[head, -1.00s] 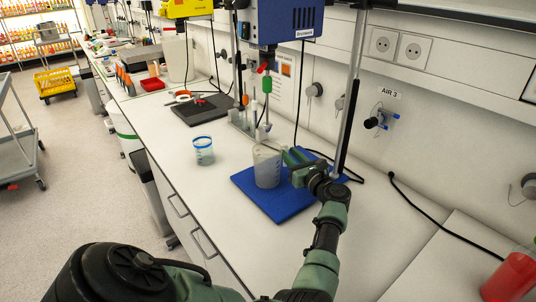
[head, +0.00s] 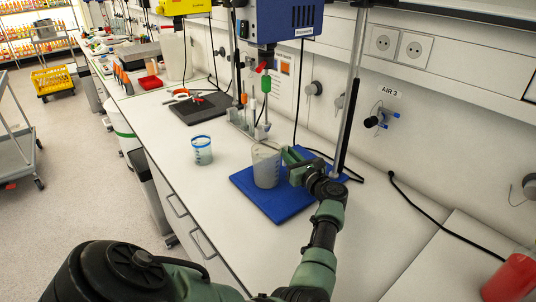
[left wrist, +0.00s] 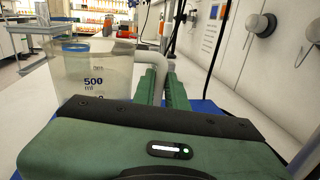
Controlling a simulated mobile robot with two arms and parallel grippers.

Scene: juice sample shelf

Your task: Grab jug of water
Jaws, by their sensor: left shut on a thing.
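The clear measuring jug (head: 266,168) stands on the blue mat (head: 280,207), upright, with cloudy liquid inside. My left gripper (head: 286,157) is at the right side of the jug. In the wrist view its two green fingers (left wrist: 162,84) are shut on the handle, one on each side. My right gripper is not in view.
A small blue-rimmed beaker (head: 202,150) stands left of the mat. A metal stand pole (head: 349,110) and a blue mixer (head: 285,22) rise behind the jug. A red container (head: 512,277) is at the lower right. The bench front is clear.

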